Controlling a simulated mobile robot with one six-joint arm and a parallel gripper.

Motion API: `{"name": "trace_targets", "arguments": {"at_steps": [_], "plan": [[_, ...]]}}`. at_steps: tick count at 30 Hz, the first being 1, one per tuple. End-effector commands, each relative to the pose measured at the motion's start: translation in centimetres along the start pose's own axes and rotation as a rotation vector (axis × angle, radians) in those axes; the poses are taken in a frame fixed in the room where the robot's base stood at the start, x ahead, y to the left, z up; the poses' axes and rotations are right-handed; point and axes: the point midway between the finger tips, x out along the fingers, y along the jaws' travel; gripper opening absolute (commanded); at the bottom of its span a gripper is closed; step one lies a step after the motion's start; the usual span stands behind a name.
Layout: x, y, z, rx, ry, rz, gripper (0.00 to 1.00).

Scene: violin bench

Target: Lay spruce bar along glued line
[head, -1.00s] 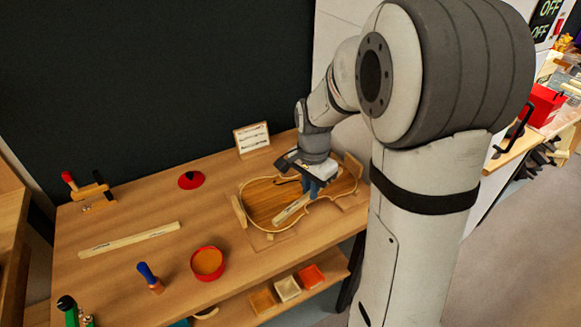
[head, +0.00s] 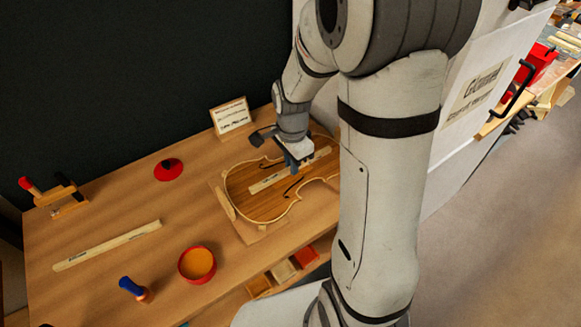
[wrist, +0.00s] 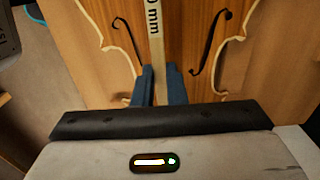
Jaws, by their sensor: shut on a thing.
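My gripper (head: 299,166) is shut on the spruce bar (head: 268,183), a pale thin strip with dark lettering. The bar lies lengthwise over the violin plate (head: 248,207), between its two f-holes. In the wrist view, my blue fingers (wrist: 159,90) flank the bar (wrist: 155,38), which runs up between the f-holes, and its printed "mm" shows. I cannot tell whether the bar touches the plate. The glued line is not visible; the bar and gripper may cover it.
Another pale strip (head: 107,245) lies at left on the bench (head: 130,210). A red-rimmed round dish (head: 197,264), a blue-handled tool (head: 134,289), a red disc (head: 168,170) and a framed card (head: 231,117) stand around the plate. Bench between them is clear.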

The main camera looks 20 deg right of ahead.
Motion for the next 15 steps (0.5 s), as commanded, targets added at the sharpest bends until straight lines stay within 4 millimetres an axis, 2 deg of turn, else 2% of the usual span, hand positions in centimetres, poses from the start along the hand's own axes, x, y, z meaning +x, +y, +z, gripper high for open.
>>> {"name": "trace_targets", "arguments": {"at_steps": [1, 4, 15], "plan": [[0.9, 0.0, 0.0, 0.001, -0.001, 0.003, 0.0], [1.8, 0.0, -0.1, 0.001, 0.0, 0.001, 0.0], [2.3, 0.0, -0.1, 0.003, 0.0, -0.001, 0.0]]}}
